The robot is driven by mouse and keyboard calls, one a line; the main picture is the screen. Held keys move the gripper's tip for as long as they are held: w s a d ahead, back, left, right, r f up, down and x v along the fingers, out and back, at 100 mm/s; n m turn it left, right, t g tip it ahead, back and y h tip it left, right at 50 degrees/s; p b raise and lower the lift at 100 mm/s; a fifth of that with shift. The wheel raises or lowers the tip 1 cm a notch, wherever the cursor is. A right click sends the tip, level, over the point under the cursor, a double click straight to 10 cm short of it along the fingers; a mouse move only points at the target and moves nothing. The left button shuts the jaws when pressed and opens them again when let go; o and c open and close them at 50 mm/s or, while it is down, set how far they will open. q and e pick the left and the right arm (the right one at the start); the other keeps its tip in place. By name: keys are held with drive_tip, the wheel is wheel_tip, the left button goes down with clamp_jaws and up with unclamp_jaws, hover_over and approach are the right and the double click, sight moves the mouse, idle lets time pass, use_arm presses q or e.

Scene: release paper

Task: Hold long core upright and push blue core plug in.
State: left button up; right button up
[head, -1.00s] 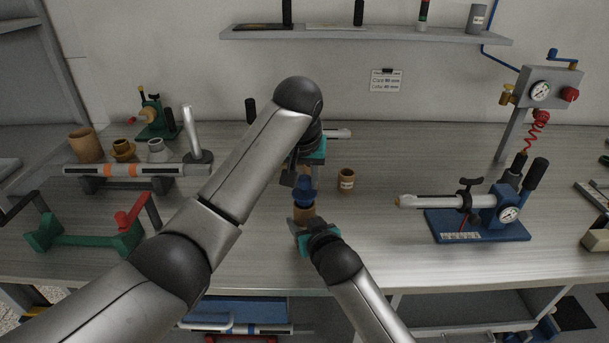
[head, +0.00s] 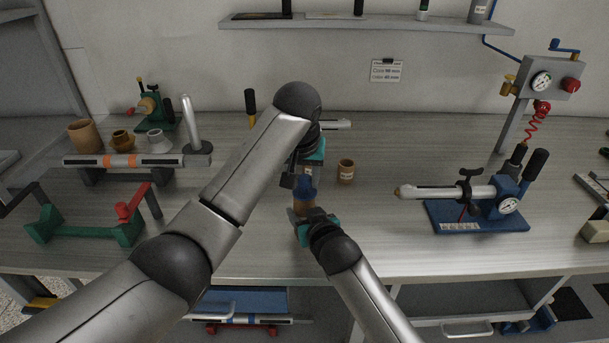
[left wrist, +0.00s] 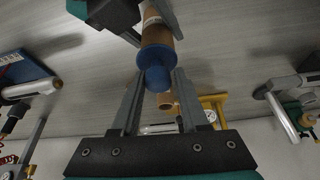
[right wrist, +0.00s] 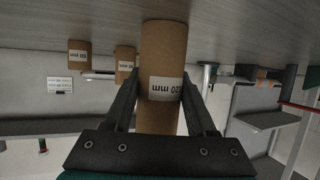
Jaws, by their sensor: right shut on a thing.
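The long brown core (right wrist: 160,52) stands upright near the bench's front edge, with a white label on its side. My right gripper (head: 301,222) is shut on it from the front, a finger on each side in the right wrist view (right wrist: 160,92). The blue core plug (left wrist: 155,60) sits at the core's top end, its flange against the rim; how deep it sits is hidden. It also shows in the head view (head: 305,187). My left gripper (left wrist: 158,78) is above the plug, its fingers apart on either side of the plug's knob. Contact with the knob cannot be told.
A short brown core (head: 346,173) stands just right of the plug. A blue clamp stand with a gauge (head: 480,212) is at right. A green stand with red handle (head: 95,230) and a long roller (head: 125,161) are at left. The bench between is mostly clear.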

use_arm(q)
drive_tip(key=o, duration=0.4)
drive_tip(key=shift+c, duration=0.2)
drive_tip(key=shift+r, duration=0.15)
drive_tip(key=v, duration=1.1)
drive_tip(key=shift+s+r, duration=0.25)
drive_tip(key=shift+r, duration=0.1)
use_arm(e)
drive_tip(key=o, duration=1.4)
